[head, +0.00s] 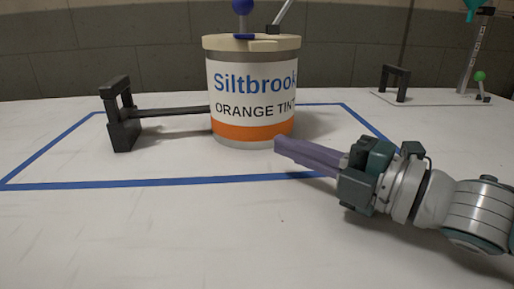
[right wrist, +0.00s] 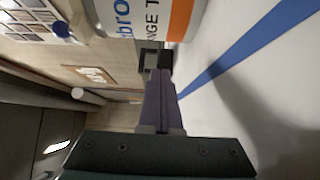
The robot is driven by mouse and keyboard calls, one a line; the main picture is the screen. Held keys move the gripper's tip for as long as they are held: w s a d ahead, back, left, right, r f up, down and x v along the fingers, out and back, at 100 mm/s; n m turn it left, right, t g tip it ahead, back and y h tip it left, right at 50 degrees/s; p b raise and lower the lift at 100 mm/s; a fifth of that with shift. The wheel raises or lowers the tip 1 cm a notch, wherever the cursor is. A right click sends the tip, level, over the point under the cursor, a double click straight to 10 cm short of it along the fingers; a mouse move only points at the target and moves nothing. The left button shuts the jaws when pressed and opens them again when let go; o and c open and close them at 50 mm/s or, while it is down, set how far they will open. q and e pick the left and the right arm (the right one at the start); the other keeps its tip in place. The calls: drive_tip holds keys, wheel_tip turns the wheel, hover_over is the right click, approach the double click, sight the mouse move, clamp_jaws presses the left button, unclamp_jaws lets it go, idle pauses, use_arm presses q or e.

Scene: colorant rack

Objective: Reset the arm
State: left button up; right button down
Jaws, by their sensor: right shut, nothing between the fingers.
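My right gripper (head: 277,147) comes in from the right in the head view. Its purple fingers are closed together with nothing between them. The fingertips are just in front of the lower right edge of a canister (head: 253,90) labelled "Siltbrook ORANGE TINT". I cannot tell whether they touch it. In the right wrist view the shut gripper (right wrist: 157,85) points past the canister (right wrist: 172,15), which shows at the top. My left gripper is not in view.
The canister stands inside a blue taped outline (head: 160,184) on a white table (head: 200,240). A black bracket (head: 121,115) with a bar stands left of the canister. Another black stand (head: 394,82) is at the back right. The front of the table is clear.

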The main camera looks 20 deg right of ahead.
drive_tip(key=v, duration=0.6)
drive_tip(key=shift+w+d+r+p, duration=0.1)
drive_tip(key=shift+d+p, duration=0.05)
drive_tip(key=shift+p, duration=0.15)
drive_tip(key=shift+r+m+h+p, duration=0.3)
drive_tip(key=shift+h+p, duration=0.1)
wheel_tip(320, 180, up, 3)
drive_tip(key=m+h+p, duration=0.3)
drive_tip(key=m+p, duration=0.1)
drive_tip(key=shift+f+m+p, duration=0.2)
drive_tip(key=shift+m+p, duration=0.1)
drive_tip(key=shift+p, duration=0.1)
drive_tip(key=s+a+r+m+g+h+p, duration=0.2)
drive_tip(key=s+r+m+g+p, duration=0.4)
drive_tip(key=s+m+p, duration=0.3)
drive_tip(key=s+a+r+m+g+h+p, duration=0.1)
drive_tip(key=s+r+m+g+h+p, duration=0.2)
drive_tip(key=s+r+m+g+p, duration=0.5)
use_arm(q)
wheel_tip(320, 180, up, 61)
drive_tip(key=p, duration=3.7)
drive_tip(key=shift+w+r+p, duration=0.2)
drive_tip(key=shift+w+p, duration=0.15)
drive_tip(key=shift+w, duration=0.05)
use_arm(e)
wheel_tip(320, 180, up, 33)
drive_tip(key=s+t, duration=0.1)
drive_tip(key=s, duration=0.1)
drive_tip(key=shift+r+t, duration=0.2)
drive_tip(key=shift+t, duration=0.2)
